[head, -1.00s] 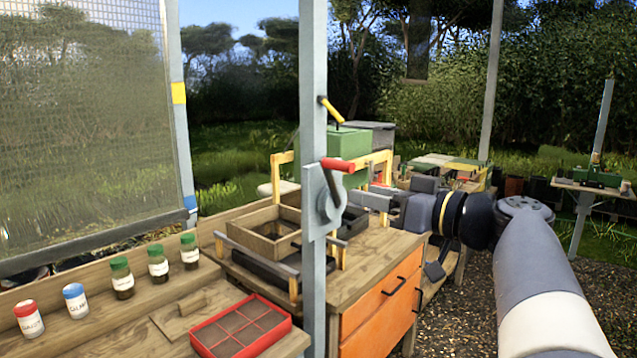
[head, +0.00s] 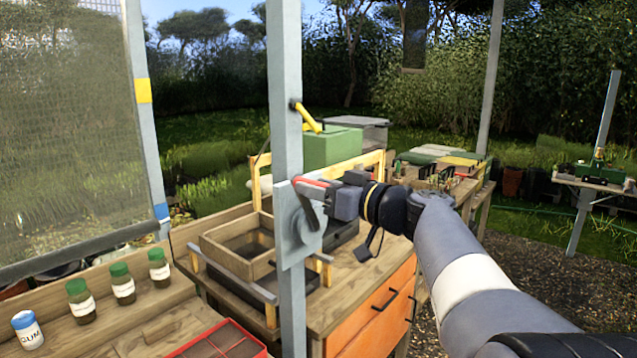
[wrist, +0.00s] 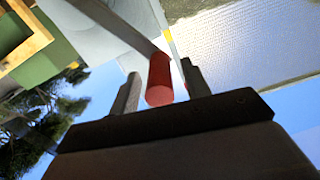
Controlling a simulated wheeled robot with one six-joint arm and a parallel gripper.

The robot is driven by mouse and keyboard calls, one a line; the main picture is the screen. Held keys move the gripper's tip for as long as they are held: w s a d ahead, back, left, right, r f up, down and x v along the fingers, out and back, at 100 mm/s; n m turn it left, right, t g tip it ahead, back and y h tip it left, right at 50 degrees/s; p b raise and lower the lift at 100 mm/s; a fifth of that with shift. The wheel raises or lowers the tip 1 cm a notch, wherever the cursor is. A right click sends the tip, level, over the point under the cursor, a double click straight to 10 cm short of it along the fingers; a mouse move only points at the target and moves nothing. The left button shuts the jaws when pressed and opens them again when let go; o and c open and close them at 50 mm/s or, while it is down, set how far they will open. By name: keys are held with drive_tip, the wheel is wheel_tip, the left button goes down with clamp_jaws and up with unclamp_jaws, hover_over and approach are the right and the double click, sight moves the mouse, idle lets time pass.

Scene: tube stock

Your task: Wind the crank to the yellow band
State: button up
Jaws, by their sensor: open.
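The crank (head: 301,226) is mounted on a grey upright post, with a dark arm and a red handle (head: 310,182) at its upper end. My gripper (head: 322,186) is at that handle in the head view and partly covers it. In the wrist view the red handle (wrist: 159,82) lies between the two open fingers of my gripper (wrist: 160,69), with a visible gap on each side. The yellow band (head: 143,91) is high on the left post beside the mesh screen (head: 65,120). A blue band (head: 161,211) is lower on that post. The screen's lower edge is near the blue band's height.
A wooden frame box (head: 215,248) and an orange-drawer bench (head: 365,315) stand behind the crank post. Several green-lidded jars (head: 80,302) and a red divided tray (head: 215,343) are at the lower left. A yellow-handled tool (head: 308,117) sits higher on the crank post.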

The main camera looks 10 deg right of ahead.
drive_tip(key=shift+c, duration=0.6)
clamp_jaws()
